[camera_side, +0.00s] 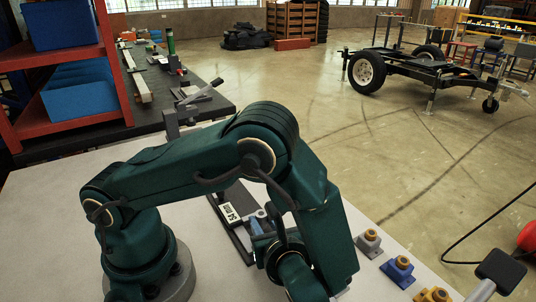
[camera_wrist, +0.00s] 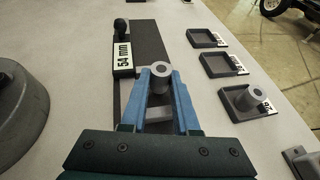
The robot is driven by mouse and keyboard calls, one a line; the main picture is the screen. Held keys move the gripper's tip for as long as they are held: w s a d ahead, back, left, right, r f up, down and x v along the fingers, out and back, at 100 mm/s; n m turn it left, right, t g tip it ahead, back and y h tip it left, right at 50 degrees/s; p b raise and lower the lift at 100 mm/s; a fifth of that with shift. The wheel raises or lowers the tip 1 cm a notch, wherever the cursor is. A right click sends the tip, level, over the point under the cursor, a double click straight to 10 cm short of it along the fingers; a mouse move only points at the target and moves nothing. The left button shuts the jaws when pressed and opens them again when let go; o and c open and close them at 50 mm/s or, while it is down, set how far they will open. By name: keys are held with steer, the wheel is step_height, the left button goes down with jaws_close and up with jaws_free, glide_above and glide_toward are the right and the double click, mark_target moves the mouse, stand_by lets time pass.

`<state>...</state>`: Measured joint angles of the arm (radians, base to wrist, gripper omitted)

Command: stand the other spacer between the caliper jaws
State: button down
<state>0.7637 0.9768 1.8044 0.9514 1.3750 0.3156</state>
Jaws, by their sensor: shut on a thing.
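My gripper (camera_wrist: 163,80) has blue fingers shut on a grey hollow cylindrical spacer (camera_wrist: 161,70), which looks upright. The spacer is over or beside the dark caliper bar (camera_wrist: 146,38); I cannot tell whether it touches the bar or a jaw. The caliper's "54 mm" plate (camera_wrist: 123,58) is just left of the fingers and also shows in the side view (camera_side: 229,211). A grey block (camera_wrist: 159,116), possibly a caliper jaw, shows between my fingers. In the side view my arm hides much of the caliper.
Labelled square trays stand in a row at right: the far one (camera_wrist: 207,36) and middle one (camera_wrist: 221,64) look empty. A grey block (camera_side: 368,243) and blue block (camera_side: 398,271) with orange tops stand near the table's right edge. Bare table lies between trays and caliper.

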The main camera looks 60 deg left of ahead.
steer(key=shift+f, duration=0.5)
steer(key=shift+f, duration=0.15)
steer(key=c, duration=0.9)
jaws_free()
steer(key=shift+c, duration=0.2)
